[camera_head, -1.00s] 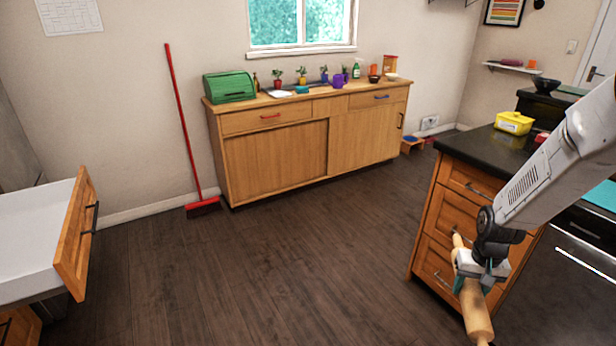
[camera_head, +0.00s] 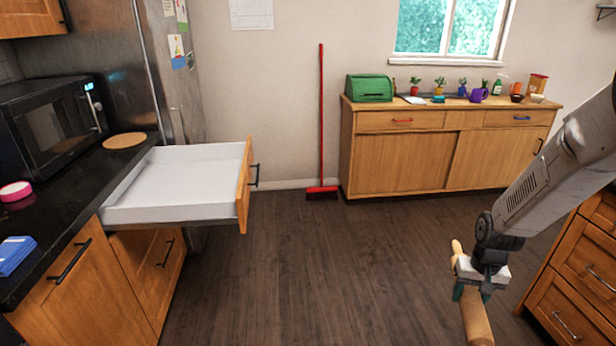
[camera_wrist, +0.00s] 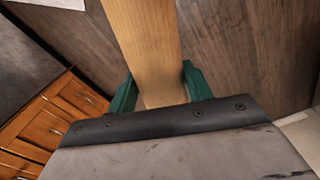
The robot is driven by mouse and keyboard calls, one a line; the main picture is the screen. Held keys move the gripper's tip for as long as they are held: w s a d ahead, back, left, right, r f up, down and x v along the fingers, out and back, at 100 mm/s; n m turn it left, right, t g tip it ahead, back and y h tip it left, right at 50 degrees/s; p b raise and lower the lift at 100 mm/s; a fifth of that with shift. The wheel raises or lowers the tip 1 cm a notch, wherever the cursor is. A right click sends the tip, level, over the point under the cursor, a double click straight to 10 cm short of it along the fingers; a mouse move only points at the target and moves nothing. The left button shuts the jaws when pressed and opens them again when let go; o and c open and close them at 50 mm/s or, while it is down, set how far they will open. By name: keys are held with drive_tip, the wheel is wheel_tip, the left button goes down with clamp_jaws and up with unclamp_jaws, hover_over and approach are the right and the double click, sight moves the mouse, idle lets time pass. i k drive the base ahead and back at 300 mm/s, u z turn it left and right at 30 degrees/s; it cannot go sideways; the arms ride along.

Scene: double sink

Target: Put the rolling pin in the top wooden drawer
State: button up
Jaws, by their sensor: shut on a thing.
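The wooden rolling pin (camera_head: 477,322) is held by my gripper (camera_head: 472,291) at the lower right of the head view, above the floor. In the wrist view the pin (camera_wrist: 148,45) runs between the two green fingers of the gripper (camera_wrist: 153,93), which are shut on it. The top wooden drawer (camera_head: 190,190) at the left is pulled open, with white inner walls and a dark handle on its front. The part of its inside that shows is empty. The gripper is well to the right of the drawer and apart from it.
A black counter (camera_head: 62,220) with a microwave (camera_head: 55,125), a round board (camera_head: 125,140) and blue sponge-like items (camera_head: 14,254) stands at the left. A wooden sideboard (camera_head: 410,160) and a red broom (camera_head: 321,120) are at the back. The middle floor is clear.

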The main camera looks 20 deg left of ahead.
sight(184, 187)
drive_tip(key=u, duration=1.45)
